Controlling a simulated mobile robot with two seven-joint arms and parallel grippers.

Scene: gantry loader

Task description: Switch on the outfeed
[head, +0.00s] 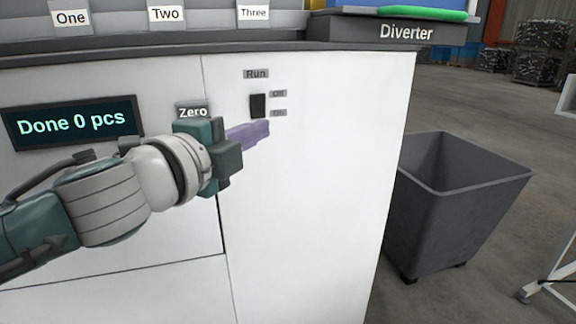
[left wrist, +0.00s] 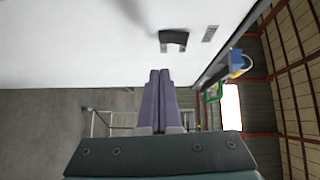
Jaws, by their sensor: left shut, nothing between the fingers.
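A small dark rocker switch (head: 258,105) sits on the white cabinet front (head: 310,190) under a "Run" label (head: 256,74). Two small labels stand to its right; the upper seems to read "Off", the lower is too small to read surely. My left gripper (head: 268,130) is shut and empty, its purple fingers just below the switch in the head view. In the left wrist view the shut fingers (left wrist: 158,75) point toward the dark switch (left wrist: 173,40), with a visible gap between. Whether the fingertips touch the cabinet cannot be told. My right gripper is not in view.
A display (head: 72,122) reads "Done 0 pcs", with a "Zero" label (head: 193,112) partly behind my gripper. The "Diverter" ledge (head: 400,33) juts out at the cabinet's top right. A grey bin (head: 455,190) stands on the floor to the right.

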